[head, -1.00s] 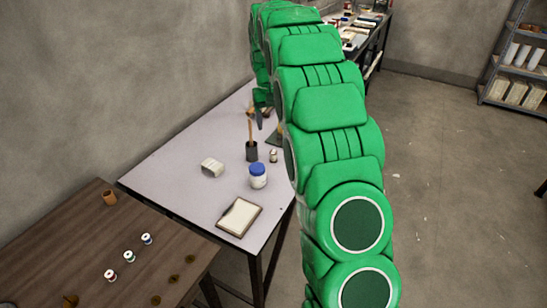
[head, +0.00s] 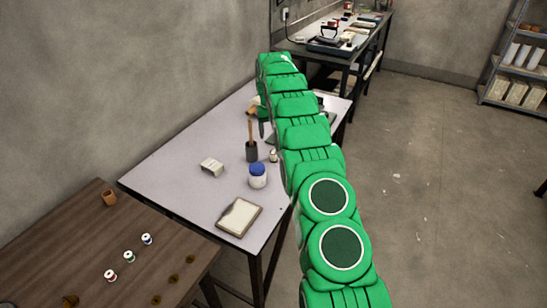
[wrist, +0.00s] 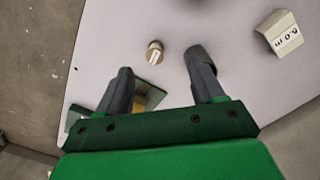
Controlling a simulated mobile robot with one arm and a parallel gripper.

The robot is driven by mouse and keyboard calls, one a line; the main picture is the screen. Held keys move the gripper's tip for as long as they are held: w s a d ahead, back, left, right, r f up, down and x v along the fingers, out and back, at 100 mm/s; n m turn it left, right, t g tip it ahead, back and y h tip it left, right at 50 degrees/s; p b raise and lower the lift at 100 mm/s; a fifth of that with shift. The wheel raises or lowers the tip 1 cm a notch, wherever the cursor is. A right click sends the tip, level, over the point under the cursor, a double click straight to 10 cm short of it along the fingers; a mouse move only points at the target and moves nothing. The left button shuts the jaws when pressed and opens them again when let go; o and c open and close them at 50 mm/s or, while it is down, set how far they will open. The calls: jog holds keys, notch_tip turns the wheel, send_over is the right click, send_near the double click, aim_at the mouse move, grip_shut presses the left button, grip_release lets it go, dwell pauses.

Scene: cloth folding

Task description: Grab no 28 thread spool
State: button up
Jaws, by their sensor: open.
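A small pale spool (head: 273,156) stands on the grey-white table beside a dark cup. In the wrist view a small tan spool (wrist: 154,52) with a pale label stands ahead of my gripper (wrist: 160,78), between the lines of its two fingers and apart from them. The label is too small to read. My gripper is open and empty over the table. In the head view it is mostly hidden behind my green arm. Several spools with coloured thread, one of them green (head: 129,256), stand on the brown wooden table; no numbers are legible.
The dark cup (head: 251,152) holds a brown stick. A blue-lidded jar (head: 258,176), a white block (head: 211,167) and a framed pad (head: 239,217) lie nearby. The block also shows in the wrist view (wrist: 280,33). The grey table's front left is clear.

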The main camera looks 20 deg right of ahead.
send_over(273, 151)
jog(key=f, duration=0.7)
jog(key=shift+s+a+f, duration=0.1)
jog(key=shift+a+f, duration=0.15)
jog(key=shift+d+f, duration=0.15)
jog(key=shift+f, duration=1.9)
jog(key=shift+d+f, duration=0.15)
jog(key=shift+f, duration=1.9)
jog(key=c, duration=1.1)
